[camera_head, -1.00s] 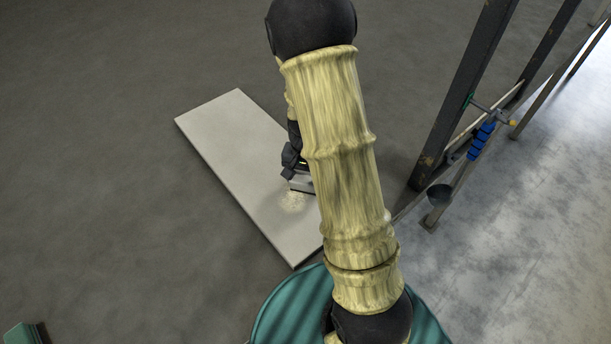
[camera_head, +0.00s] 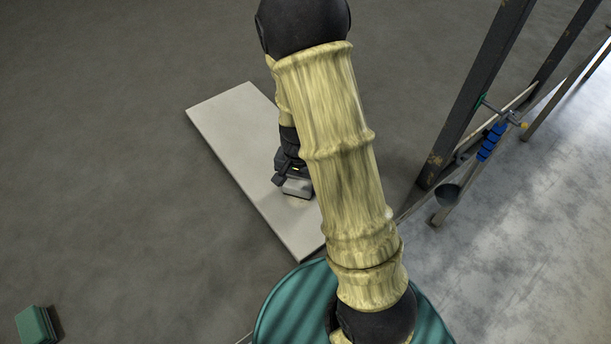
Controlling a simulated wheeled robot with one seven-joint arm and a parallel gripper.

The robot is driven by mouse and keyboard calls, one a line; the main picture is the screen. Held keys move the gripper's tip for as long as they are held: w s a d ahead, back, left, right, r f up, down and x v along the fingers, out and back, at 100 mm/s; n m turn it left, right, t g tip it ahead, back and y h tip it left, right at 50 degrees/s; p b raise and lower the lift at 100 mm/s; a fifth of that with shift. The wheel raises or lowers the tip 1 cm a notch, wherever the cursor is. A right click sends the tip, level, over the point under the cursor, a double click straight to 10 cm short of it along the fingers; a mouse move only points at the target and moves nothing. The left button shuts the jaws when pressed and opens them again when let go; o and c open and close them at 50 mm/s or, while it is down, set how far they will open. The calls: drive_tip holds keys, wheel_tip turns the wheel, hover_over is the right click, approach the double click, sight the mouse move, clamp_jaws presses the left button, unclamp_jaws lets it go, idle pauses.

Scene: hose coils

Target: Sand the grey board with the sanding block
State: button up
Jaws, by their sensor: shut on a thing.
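The grey board (camera_head: 232,125) is a pale flat slab lying on the dark floor, left of my arm. My gripper (camera_head: 290,178) is shut on the sanding block (camera_head: 297,187), a small grey block, over the right part of the board. The block appears to be at the board's surface, but I cannot tell whether it touches. A faint pale patch shows on the board beside the block. My arm hides the board's right edge and part of the gripper.
A small green block (camera_head: 36,325) lies on the floor at the lower left. At the right stand dark metal posts (camera_head: 470,90) with a blue-handled tool (camera_head: 491,142) and a dark cup (camera_head: 447,194). The floor left of the board is clear.

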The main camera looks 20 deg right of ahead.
sight(278, 203)
drive_tip(key=shift+s+a, duration=0.2)
drive_tip(key=shift+a, duration=0.3)
drive_tip(key=shift+s+a+p, duration=0.2)
drive_tip(key=shift+s+a, duration=0.1)
drive_tip(key=shift+a, duration=0.65)
drive_tip(key=shift+s+a+p, duration=0.25)
drive_tip(key=shift+s+a, duration=0.05)
drive_tip(key=shift+a, duration=0.65)
drive_tip(key=shift+s+a+p, duration=0.2)
drive_tip(key=shift+s+a, duration=0.1)
drive_tip(key=shift+a, duration=0.65)
drive_tip(key=shift+w+d+b, duration=0.15)
drive_tip(key=shift+w+d, duration=0.15)
drive_tip(key=shift+d, duration=0.65)
drive_tip(key=shift+w+d+b, duration=0.15)
drive_tip(key=shift+w+d, duration=0.2)
drive_tip(key=shift+d, duration=0.65)
drive_tip(key=shift+w+d+b, duration=0.15)
drive_tip(key=shift+w+d, duration=0.15)
drive_tip(key=shift+d, duration=0.65)
drive_tip(key=shift+w+d+b, duration=0.1)
drive_tip(key=shift+w+d, duration=0.2)
drive_tip(key=shift+d, duration=0.65)
drive_tip(key=shift+w+d+b, duration=0.15)
drive_tip(key=shift+w+d, duration=0.15)
drive_tip(key=shift+d, duration=0.65)
drive_tip(key=shift+w+d+b, duration=0.1)
drive_tip(key=shift+w+d, duration=0.2)
drive_tip(key=shift+d, duration=0.65)
